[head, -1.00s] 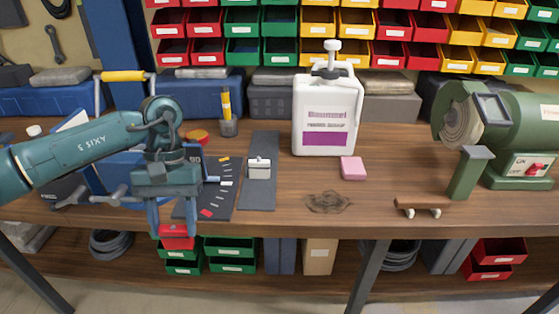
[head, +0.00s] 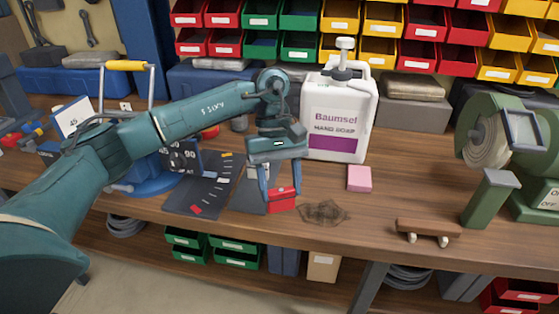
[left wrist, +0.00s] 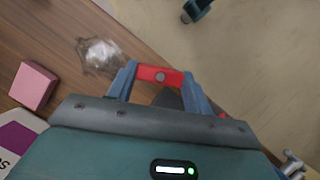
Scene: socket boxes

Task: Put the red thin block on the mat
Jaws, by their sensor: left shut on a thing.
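My left gripper (head: 282,203) is shut on the red thin block (head: 281,196), which sits between its fingertips near the front edge of the bench. The block also shows in the left wrist view (left wrist: 160,75), gripped at both ends. A plain grey mat (head: 246,196) lies just left of the block and partly behind the gripper. A darker mat with coloured marks (head: 190,195) lies further left. I cannot tell whether the block touches the bench or hangs just above it. My right gripper is not in view.
A white soap jug (head: 338,115) stands behind the gripper. A pink block (head: 359,178), a dark stain (head: 324,212) and a small wooden piece (head: 428,228) lie to the right. A green grinder (head: 500,130) stands at far right. Bare bench lies between them.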

